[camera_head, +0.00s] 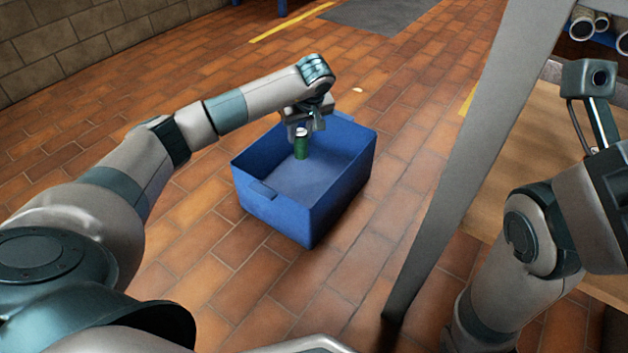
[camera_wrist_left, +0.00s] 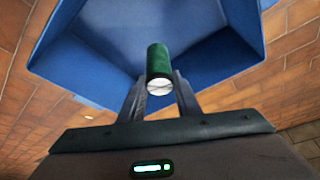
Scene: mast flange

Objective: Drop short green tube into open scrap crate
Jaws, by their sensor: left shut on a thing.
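The short green tube (camera_head: 301,147) hangs upright in my left gripper (camera_head: 301,134), over the open blue scrap crate (camera_head: 328,215). The gripper is shut on the tube near its pale top end. In the left wrist view, the tube (camera_wrist_left: 158,62) sits between the two fingertips of the gripper (camera_wrist_left: 160,90), with its round silvery end facing the camera. The crate (camera_wrist_left: 75,85) lies beyond it, and its visible floor is bare. My right arm is at the right of the head view, but its fingers are out of frame.
The crate stands on a brick-tiled floor (camera_head: 240,310). A grey slanted post (camera_head: 470,150) rises right of it. A wooden surface (camera_head: 510,140) lies farther right, with several pale pipes (camera_head: 582,27) at the top right corner. Floor left of the crate is free.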

